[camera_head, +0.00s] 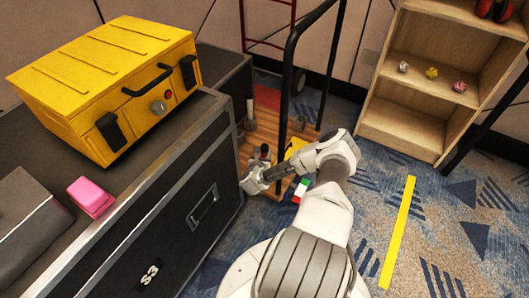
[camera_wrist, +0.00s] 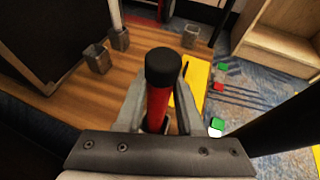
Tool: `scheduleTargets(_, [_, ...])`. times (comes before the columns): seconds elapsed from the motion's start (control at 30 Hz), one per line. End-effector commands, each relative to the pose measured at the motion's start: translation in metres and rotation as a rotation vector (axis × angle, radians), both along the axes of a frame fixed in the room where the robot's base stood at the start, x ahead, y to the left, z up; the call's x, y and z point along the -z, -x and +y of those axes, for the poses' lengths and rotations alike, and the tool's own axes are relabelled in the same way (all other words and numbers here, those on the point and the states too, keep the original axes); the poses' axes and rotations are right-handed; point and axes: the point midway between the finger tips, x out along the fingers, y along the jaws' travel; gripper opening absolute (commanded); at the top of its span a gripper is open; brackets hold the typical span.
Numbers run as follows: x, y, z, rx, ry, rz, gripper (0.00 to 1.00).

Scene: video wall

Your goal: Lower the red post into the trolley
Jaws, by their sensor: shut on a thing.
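The red post (camera_wrist: 157,108), with a black cap on its end, stands between the fingers of my gripper (camera_wrist: 155,122) in the wrist view. My gripper is shut on it. The post's lower end is hidden by the gripper. The trolley's wooden deck (camera_wrist: 62,97) lies beneath, with grey square sockets on it. One socket (camera_wrist: 98,60) at the left looks empty, one (camera_wrist: 120,38) holds a pale post, and another (camera_wrist: 190,36) is further right. In the head view my gripper (camera_head: 262,166) is over the near part of the trolley (camera_head: 266,97), beside the black case.
A black case (camera_head: 190,190) stands left of the trolley, with a yellow case (camera_head: 105,85) and a pink block (camera_head: 90,197) on top. The trolley's black handle (camera_head: 289,75) rises close to my arm. A wooden shelf (camera_head: 400,120) stands right. Small coloured blocks (camera_wrist: 217,124) lie near the deck.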

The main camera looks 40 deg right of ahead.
Motion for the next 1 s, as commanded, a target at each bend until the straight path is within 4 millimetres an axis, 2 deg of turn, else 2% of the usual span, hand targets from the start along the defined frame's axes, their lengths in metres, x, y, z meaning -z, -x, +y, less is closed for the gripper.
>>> scheduleTargets(0.13, [-0.0008, -0.0005, -0.0003, 0.0, 0.002, -0.001, 0.0])
scheduleTargets(0.17, [-0.0009, -0.0005, -0.0003, 0.0, 0.002, -0.001, 0.39])
scheduleTargets(0.33, [-0.0006, -0.0004, -0.0002, 0.0, 0.001, -0.001, 0.69])
scheduleTargets(0.37, [-0.0005, -0.0003, -0.0002, 0.0, 0.001, -0.001, 0.72])
scheduleTargets(0.57, [-0.0001, -0.0002, -0.0001, 0.0, 0.0, 0.0, 0.72])
scheduleTargets(0.7, [0.0007, 0.0003, 0.0003, 0.0, -0.002, 0.001, 0.97])
scheduleTargets(0.73, [0.0006, 0.0002, 0.0003, 0.0, -0.002, 0.001, 1.0])
scheduleTargets(1.0, [-0.0015, -0.0001, 0.0001, 0.0, 0.0, 0.0, 1.0])
